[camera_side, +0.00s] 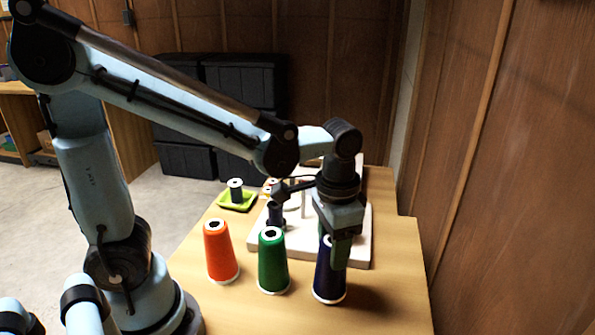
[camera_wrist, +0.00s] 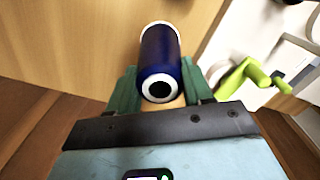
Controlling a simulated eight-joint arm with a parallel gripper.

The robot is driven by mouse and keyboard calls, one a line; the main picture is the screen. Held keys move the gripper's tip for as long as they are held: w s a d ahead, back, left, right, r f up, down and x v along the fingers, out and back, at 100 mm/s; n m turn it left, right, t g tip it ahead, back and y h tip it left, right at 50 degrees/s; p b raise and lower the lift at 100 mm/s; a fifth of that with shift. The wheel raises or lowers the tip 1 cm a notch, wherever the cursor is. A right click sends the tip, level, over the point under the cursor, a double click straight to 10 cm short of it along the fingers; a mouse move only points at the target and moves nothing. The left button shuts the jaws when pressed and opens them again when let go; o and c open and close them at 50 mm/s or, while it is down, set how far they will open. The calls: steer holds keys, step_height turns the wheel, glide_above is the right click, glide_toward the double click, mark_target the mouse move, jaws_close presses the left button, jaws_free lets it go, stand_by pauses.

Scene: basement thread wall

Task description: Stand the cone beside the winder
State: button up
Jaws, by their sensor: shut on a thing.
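A dark blue cone (camera_side: 325,283) with white rims is upright at the right end of a row of cones in the side view. My gripper (camera_side: 340,250) comes down over it from above and is shut on it. The wrist view shows the same blue cone (camera_wrist: 162,55) between my gripper's green fingers (camera_wrist: 160,92). Whether its base touches the table is hard to tell. The winder's white board (camera_side: 361,232) lies just behind the cone, partly hidden by my arm. Its green crank (camera_wrist: 240,78) shows at the right in the wrist view.
An orange cone (camera_side: 219,252) and a green cone (camera_side: 272,262) stand to the left on the wooden table (camera_side: 385,300). A lime tray (camera_side: 238,201) with a dark spool sits at the far left edge. The table's right front is clear; a wooden wall (camera_side: 510,180) stands at right.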

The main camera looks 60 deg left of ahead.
steer(key=shift+f, duration=0.3)
steer(key=o, duration=1)
steer(key=shift+r, duration=0.1)
step_height(320, 180, up, 7)
steer(key=shift+f, duration=0.1)
steer(key=shift+f, duration=0.1)
stand_by(0.6)
